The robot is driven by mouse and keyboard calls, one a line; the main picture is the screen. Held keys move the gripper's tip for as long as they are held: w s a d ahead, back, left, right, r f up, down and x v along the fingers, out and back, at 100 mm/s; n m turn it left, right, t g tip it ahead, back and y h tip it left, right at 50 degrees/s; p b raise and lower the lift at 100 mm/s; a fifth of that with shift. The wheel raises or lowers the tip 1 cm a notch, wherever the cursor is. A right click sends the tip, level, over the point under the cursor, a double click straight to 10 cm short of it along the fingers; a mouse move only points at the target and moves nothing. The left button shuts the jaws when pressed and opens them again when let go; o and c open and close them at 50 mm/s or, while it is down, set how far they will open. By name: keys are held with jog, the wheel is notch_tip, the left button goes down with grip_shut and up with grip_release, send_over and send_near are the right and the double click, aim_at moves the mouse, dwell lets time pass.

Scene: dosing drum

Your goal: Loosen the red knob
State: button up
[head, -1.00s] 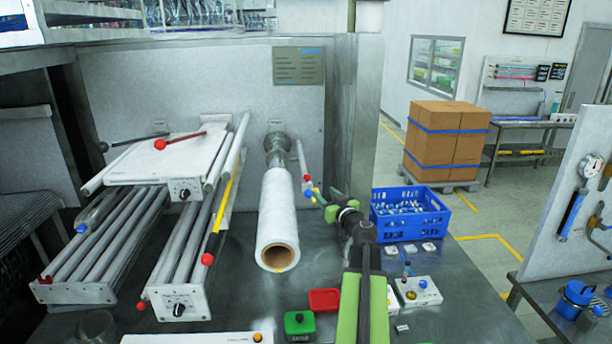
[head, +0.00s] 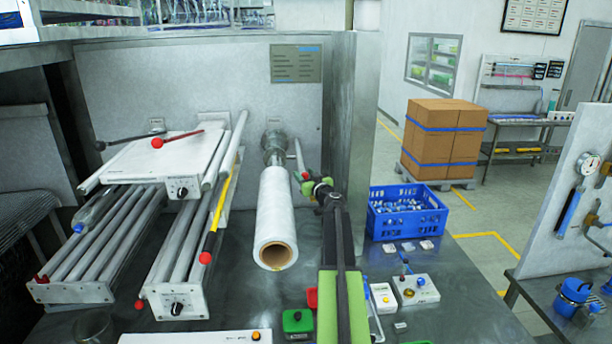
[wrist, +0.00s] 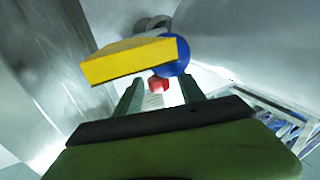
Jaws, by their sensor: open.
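A small red knob (head: 305,176) shows at the lower end of a pale lever, just right of the white roll (head: 279,215) on the back wall's fitting. My gripper (head: 316,187) is open and close to it, reaching from the lower right. In the wrist view the red knob (wrist: 158,84) lies beyond and between my two fingertips, apart from them. A yellow block (wrist: 130,60) and a blue ball (wrist: 172,56) sit above the fingertips in that view. My fingers partly cover this cluster in the head view.
A blue crate (head: 407,222) stands right of my arm. Small control boxes (head: 412,290) sit on the bench at lower right.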

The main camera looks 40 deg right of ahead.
jog(key=shift+c, duration=0.4)
grip_shut()
jog(key=shift+d, duration=0.25)
jog(key=shift+a, duration=0.2)
jog(key=shift+d+n+t+y, duration=0.2)
jog(key=shift+n+t+y, duration=0.3)
jog(key=shift+n+y, duration=1.3)
jog(key=n+y, duration=0.1)
jog(key=y, duration=0.2)
jog(key=n+y, duration=0.1)
jog(key=y, duration=0.2)
jog(key=shift+n, duration=0.3)
jog(key=shift+a+f+n+g+y, duration=0.15)
jog(key=shift+n+g+y, duration=0.45)
jog(key=shift+n+y, duration=1)
jog(key=shift+s+a+y, duration=0.1)
jog(key=shift+a+y, duration=0.05)
jog(key=shift+y, duration=0.35)
jog(key=shift+o, duration=0.4)
grip_release()
